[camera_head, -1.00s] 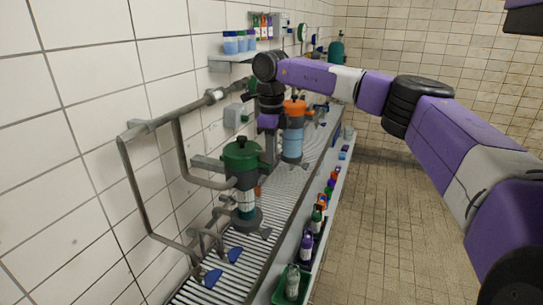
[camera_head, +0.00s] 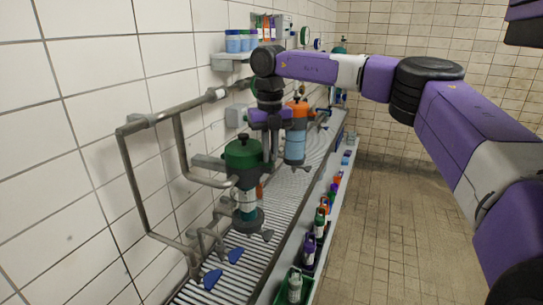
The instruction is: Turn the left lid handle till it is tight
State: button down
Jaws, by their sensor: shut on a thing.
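The left canister (camera_head: 247,200) stands upright on the slatted bench and has a dark green lid (camera_head: 243,155) with a small black knob on top. My gripper (camera_head: 271,160) points down at the right edge of this lid. Its fingers are shut on the left lid handle, which is mostly hidden by the fingers and the lid. The black knob stands clear to the left of the fingers. A second canister (camera_head: 295,145) with an orange lid and blue body stands just behind and to the right of my gripper.
Grey pipes (camera_head: 150,120) run along the tiled wall at left. A shelf (camera_head: 228,62) with blue-topped jars hangs behind. Bottles line a lower ledge at right; the floor (camera_head: 390,230) beyond is clear.

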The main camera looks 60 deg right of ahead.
jog(key=m, duration=0.1)
jog(key=m+b, duration=0.1)
jog(key=m, duration=0.2)
jog(key=shift+w+a+m, duration=0.2)
jog(key=shift+w+m, duration=0.1)
jog(key=shift+w+m+b, duration=0.15)
jog(key=shift+m+b, duration=0.2)
jog(key=shift+m, duration=0.6)
jog(key=shift+w+m+b, duration=0.1)
jog(key=shift+m+b, duration=0.2)
jog(key=shift+m, duration=0.65)
jog(key=c, duration=1.8)
grip_release()
jog(key=shift+r, duration=0.1)
notch_tip(320, 180, up, 8)
jog(key=shift+f+b, duration=0.15)
jog(key=shift+b, duration=0.35)
